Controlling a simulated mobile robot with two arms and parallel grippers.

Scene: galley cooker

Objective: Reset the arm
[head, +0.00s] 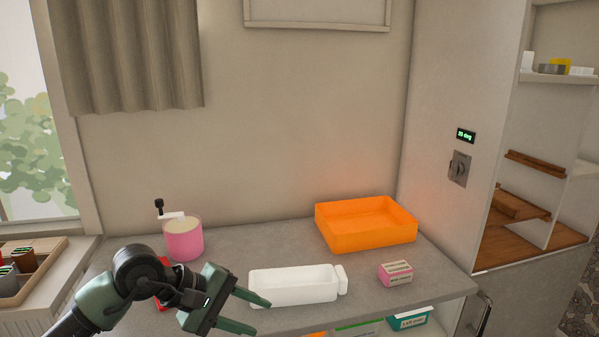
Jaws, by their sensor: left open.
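My left gripper (252,314) is in the lower left of the head view, over the front of the grey counter (285,238). Its green fingers are apart with nothing between them. Its tips point right, in front of the white container (295,286); I cannot tell whether they touch it. My left arm comes in from the bottom left and hides part of a red thing (162,265). My right gripper is not in view.
A pink pot (184,241) stands at the back left of the counter. An orange tray (366,235) is at the back right, with a small pink box (396,274) in front of it. A divided box (28,262) is at the far left. Wooden shelves (525,222) are at the right.

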